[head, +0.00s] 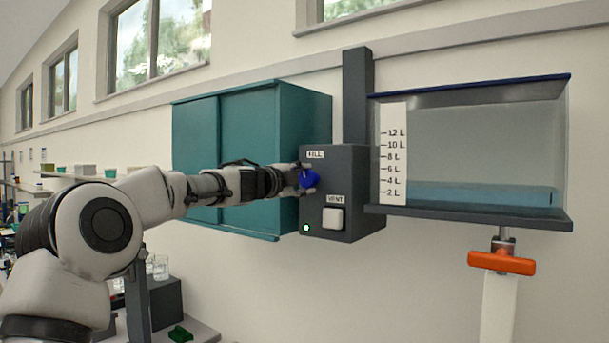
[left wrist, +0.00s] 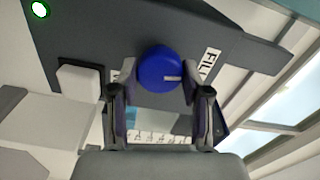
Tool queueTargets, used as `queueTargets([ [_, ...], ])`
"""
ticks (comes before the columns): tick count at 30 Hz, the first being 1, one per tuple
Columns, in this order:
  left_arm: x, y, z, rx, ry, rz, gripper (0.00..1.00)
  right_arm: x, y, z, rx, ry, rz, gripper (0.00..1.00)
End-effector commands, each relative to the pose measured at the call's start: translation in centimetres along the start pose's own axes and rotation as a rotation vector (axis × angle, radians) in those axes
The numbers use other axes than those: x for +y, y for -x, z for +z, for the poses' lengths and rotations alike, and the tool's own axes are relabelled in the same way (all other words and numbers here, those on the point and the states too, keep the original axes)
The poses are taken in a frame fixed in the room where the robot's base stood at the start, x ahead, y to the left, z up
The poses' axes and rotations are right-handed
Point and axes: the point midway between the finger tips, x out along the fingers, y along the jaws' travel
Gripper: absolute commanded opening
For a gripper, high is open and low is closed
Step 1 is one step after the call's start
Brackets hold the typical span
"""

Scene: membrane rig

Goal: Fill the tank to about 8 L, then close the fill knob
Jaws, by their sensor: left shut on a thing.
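The blue fill knob (head: 309,179) is on the grey control box (head: 340,163) under the FILL label; it also shows in the left wrist view (left wrist: 158,67), with a pale mark near its edge. My left gripper (head: 302,181) is shut on the knob, one finger on each side in the left wrist view (left wrist: 154,88). The clear tank (head: 485,140) holds a shallow layer of blue water (head: 480,194). Its surface stands roughly between the 2 L and 4 L marks on the white scale (head: 393,155). My right gripper is not in view.
A white VENT button (head: 333,218) and a lit green lamp (head: 306,228) sit low on the box. An orange handle (head: 501,262) is below the tank. A teal cabinet (head: 245,150) is behind my left arm. Glass beakers (head: 160,267) stand at lower left.

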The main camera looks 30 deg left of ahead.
Motion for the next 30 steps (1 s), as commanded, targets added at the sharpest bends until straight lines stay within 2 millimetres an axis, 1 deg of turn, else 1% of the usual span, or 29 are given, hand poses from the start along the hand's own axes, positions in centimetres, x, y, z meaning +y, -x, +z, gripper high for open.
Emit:
queueTargets([
  [1, -0.22, 0.02, 0.01, -0.001, 0.026, 0.0, 0.17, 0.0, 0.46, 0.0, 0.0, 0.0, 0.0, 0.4],
  [2, -0.18, 0.02, 0.03, -0.001, 0.039, 0.0, 0.17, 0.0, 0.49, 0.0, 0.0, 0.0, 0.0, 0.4],
  [14, 0.03, 0.01, 0.07, -0.001, 0.064, 0.0, 0.17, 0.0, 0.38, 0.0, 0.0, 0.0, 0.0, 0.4],
  [19, 0.05, 0.0, 0.07, -0.001, 0.273, 0.0, 0.17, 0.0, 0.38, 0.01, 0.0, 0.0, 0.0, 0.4],
  [21, 0.06, 0.0, 0.07, -0.001, 0.315, 0.0, 0.17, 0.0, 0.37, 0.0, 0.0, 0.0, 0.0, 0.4],
  [30, 0.12, -0.02, 0.07, -0.001, 0.322, 0.001, 0.17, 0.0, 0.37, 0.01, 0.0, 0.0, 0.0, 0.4],
])
